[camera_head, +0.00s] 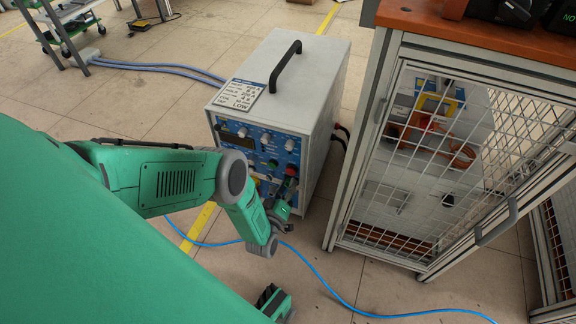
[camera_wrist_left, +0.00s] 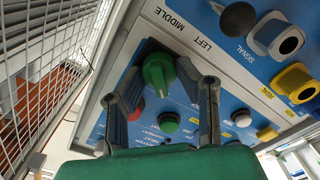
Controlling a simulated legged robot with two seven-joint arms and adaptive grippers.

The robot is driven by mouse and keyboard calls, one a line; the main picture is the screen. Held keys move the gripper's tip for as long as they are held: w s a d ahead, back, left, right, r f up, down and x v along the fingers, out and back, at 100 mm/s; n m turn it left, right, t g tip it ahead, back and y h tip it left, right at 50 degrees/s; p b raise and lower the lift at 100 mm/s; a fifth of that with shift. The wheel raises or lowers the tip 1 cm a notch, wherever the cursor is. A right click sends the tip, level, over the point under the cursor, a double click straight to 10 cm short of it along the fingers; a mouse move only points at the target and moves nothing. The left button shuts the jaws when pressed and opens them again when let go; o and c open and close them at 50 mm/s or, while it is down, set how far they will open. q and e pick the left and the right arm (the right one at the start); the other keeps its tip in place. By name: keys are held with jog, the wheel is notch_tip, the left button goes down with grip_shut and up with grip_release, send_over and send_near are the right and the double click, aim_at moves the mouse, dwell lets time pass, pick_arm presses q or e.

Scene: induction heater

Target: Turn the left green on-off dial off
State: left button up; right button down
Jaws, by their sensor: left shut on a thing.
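The green on-off dial (camera_wrist_left: 158,72) shows in the left wrist view, on the blue panel under the words LEFT and MIDDLE. My left gripper (camera_wrist_left: 172,80) has its two dark fingers on either side of this dial and is shut on it. In the head view my left gripper (camera_head: 287,190) is at the lower right of the front panel of the induction heater (camera_head: 305,92). There the gripper and wrist hide part of the panel, and the held dial cannot be made out clearly.
A red button (camera_wrist_left: 135,112), another green knob (camera_wrist_left: 168,122) and a white knob (camera_wrist_left: 195,100) sit near the fingers. A mesh-sided cabinet (camera_head: 400,220) stands right of the heater. A blue cable (camera_head: 330,285) crosses the floor.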

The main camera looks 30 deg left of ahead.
pick_arm(q)
jog(key=shift+s+a+f, duration=0.1)
jog(key=shift+a, duration=0.05)
grip_shut()
jog(key=o, duration=1.1)
grip_release()
jog(key=v, duration=0.7)
jog(key=shift+s, duration=0.25)
